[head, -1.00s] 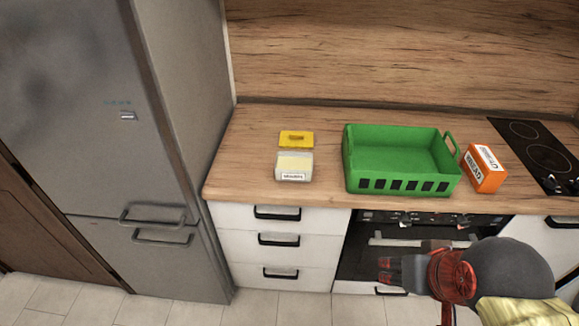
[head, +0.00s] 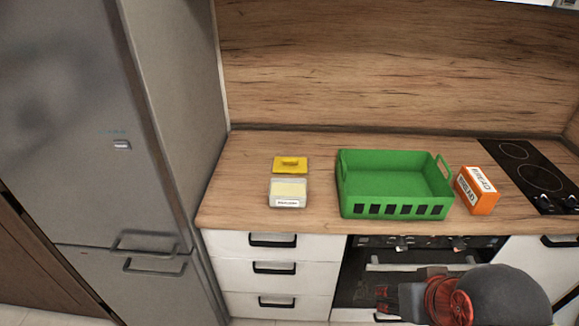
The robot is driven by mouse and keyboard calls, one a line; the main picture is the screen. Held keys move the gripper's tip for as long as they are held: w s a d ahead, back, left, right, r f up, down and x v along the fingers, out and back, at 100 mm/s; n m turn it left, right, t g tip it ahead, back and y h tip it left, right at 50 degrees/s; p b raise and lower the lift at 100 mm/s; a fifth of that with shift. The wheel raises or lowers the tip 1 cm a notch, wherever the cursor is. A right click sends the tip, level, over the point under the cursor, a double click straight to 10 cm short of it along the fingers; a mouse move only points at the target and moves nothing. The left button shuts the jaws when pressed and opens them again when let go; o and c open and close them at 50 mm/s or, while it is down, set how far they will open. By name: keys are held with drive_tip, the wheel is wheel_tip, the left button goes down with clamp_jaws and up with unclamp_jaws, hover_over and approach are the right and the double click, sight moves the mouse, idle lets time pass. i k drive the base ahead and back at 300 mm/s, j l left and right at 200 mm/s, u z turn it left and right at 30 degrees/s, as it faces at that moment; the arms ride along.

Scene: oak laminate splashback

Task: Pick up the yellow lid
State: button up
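The yellow lid (head: 290,164) lies flat on the wooden counter, with a small raised handle on its top. It is just behind a clear container (head: 288,192) with pale yellow content and a white label on its front. My gripper (head: 381,298) is low at the bottom right, in front of the oven and below the counter's front edge. It is well apart from the lid. Its fingers point left and are small and dark, so I cannot tell whether they are open or shut.
A green basket (head: 394,211) stands right of the container. An orange bread box (head: 477,190) is beside it, then a black hob (head: 528,175). A grey fridge (head: 165,130) rises at the left. The counter is clear around the lid and left of it.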

sight(282, 165)
drive_tip(key=i+j, duration=1.15)
drive_tip(key=i, duration=0.1)
